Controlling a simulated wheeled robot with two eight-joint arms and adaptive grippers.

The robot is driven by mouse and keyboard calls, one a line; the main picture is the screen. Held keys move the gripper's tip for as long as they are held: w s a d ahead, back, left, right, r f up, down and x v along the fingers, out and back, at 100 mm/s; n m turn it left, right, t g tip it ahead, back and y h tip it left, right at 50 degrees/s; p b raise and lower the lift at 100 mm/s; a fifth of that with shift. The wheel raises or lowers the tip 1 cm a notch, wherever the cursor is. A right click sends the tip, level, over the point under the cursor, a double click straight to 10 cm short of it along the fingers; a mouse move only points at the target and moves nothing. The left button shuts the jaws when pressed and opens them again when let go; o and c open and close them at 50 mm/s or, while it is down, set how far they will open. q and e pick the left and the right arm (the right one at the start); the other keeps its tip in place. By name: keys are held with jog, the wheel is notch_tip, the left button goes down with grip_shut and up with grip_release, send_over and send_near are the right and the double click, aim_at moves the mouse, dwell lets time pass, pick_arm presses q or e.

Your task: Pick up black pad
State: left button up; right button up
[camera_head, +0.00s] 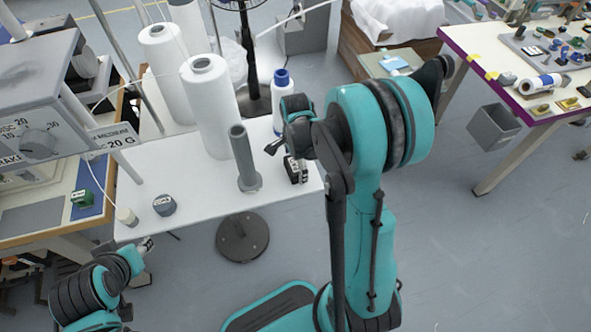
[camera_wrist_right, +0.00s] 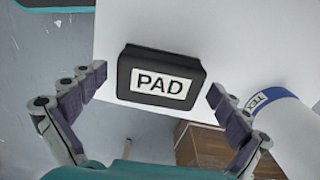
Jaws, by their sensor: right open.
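The black pad (camera_wrist_right: 160,79) has a white label reading PAD and lies on the white table (camera_wrist_right: 220,20), in the upper middle of the right wrist view. My right gripper (camera_wrist_right: 157,83) is open and empty, with one fingertip on each side of the pad and visible gaps to it. In the head view the pad (camera_head: 297,170) is a small dark block near the table's right end, partly hidden by my right gripper (camera_head: 283,152). My left gripper (camera_head: 146,246) is small at the lower left, by the table's front edge; its fingers are unclear.
A white bottle with a blue cap (camera_head: 281,92) stands beyond the right gripper; it also shows in the wrist view (camera_wrist_right: 285,120). A grey post (camera_head: 242,157) and white rolls (camera_head: 209,100) stand on the table. A round dark base (camera_head: 242,237) is on the floor in front.

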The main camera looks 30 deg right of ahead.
aim_at(296, 164)
jog(key=shift+r, duration=0.15)
jog(key=c, duration=1.2)
notch_tip(296, 164, up, 5)
jog(key=p, duration=0.2)
jog(key=shift+p, duration=0.35)
jog(key=s+d+r+p, duration=0.2)
jog(key=s+r, duration=0.1)
jog(key=s, duration=0.2)
jog(key=s+d+r+p, duration=0.2)
jog(key=s+d+r, duration=0.1)
jog(key=s, duration=0.2)
jog(key=shift+s, duration=0.35)
